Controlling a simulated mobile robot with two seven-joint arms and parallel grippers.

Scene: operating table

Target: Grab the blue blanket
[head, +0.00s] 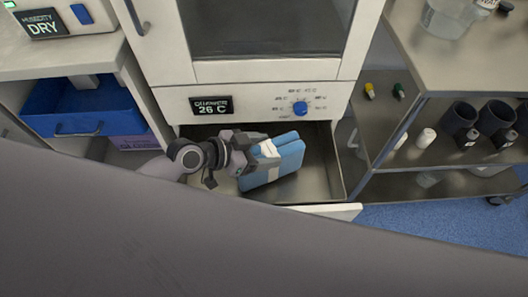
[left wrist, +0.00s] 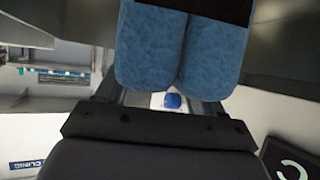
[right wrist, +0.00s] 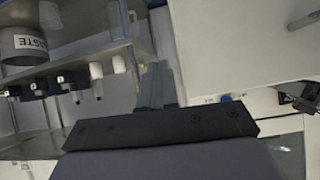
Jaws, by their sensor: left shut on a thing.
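The blue blanket (head: 284,158) is folded and shows in the open metal drawer (head: 322,172) under the warmer cabinet. My left gripper (head: 262,155) is shut on the blanket at its left part, and its fingers hide some of it. In the left wrist view the blanket (left wrist: 180,50) fills the top middle as two thick rounded folds, close in front of the gripper. I cannot tell whether the blanket is lifted off the drawer floor. My right gripper (right wrist: 160,85) shows only in its own wrist view, with no blanket near it. Its fingers look close together and empty.
The warmer cabinet (head: 250,72) with a blue knob (head: 300,108) stands right behind the drawer. A blue bin (head: 90,108) is on the left. Metal shelves (head: 440,178) with dark cups (head: 494,118) are on the right. A large grey surface crosses the foreground.

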